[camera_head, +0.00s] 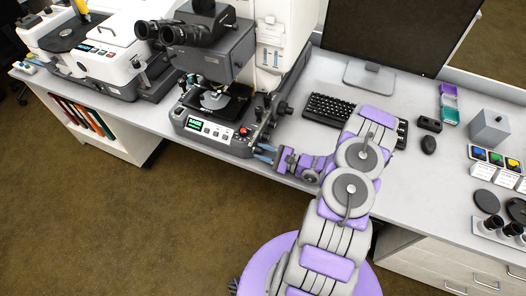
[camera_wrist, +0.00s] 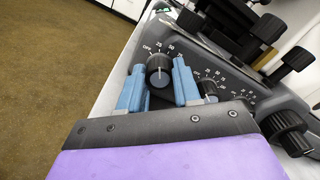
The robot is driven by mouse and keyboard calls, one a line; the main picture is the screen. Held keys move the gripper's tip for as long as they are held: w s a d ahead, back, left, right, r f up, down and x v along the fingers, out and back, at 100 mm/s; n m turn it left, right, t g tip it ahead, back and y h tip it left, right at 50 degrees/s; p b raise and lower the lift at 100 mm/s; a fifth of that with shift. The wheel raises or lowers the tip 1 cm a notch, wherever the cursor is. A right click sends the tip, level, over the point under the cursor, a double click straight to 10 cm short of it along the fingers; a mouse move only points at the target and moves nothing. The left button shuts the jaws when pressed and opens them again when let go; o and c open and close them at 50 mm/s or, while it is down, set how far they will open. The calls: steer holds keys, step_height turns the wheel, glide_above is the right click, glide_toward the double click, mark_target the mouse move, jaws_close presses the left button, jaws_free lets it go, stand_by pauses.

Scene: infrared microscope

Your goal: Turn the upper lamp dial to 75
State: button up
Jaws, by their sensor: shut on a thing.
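The microscope (camera_head: 214,125) stands on the bench in the head view, with a green-lit display on its front. My gripper (camera_head: 264,153) is at the right side of its base. In the wrist view, my gripper's two blue fingers (camera_wrist: 158,70) are shut on a black dial (camera_wrist: 157,78), one finger on each side. The dial's exact setting is too small to read. A second, smaller-looking dial (camera_wrist: 209,87) with its own scale is right of the right finger.
Large black knobs (camera_wrist: 288,133) stick out at the right in the wrist view. A keyboard (camera_head: 328,109), a mouse (camera_head: 429,145) and a monitor (camera_head: 385,30) are right of the microscope. Another white instrument (camera_head: 112,52) stands at the left. The floor in front of the bench is clear.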

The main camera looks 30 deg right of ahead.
steer(key=shift+c, duration=0.5)
steer(key=shift+a+m+p, duration=0.1)
steer(key=shift+m+p, duration=0.3)
steer(key=shift+p, duration=0.05)
steer(key=shift+m+p, duration=0.6)
steer(key=shift+m, duration=0.2)
steer(key=shift+m+p, duration=0.3)
steer(key=shift+m, duration=0.8)
steer(key=m, duration=0.3)
steer(key=shift+f+m, duration=0.1)
steer(key=shift+m, duration=2)
steer(key=shift+d, duration=0.2)
